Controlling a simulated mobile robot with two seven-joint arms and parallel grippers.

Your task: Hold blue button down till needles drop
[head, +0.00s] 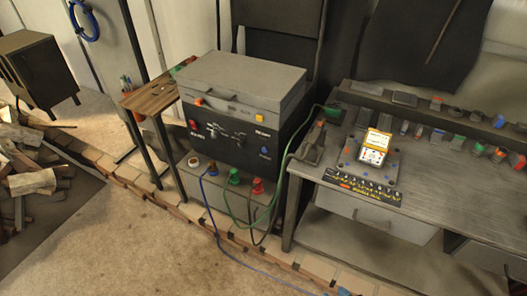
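A small round blue button-like spot (264,150) shows on the right part of the black front panel (226,140) of a grey-lidded machine. Other blue spots (392,190) show on the plate under a meter-like device on the bench. That device (375,147) is white with a yellow-orange top and has a pale face. Any needles on it are too small to make out. Neither of my grippers is in view.
The machine stands on a grey box with blue, green and red plugs (258,186) and trailing cables. A workbench (440,190) with several small items is at right. A small wooden side table (150,98) and a woodpile (35,165) are at left. Front floor is mostly clear.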

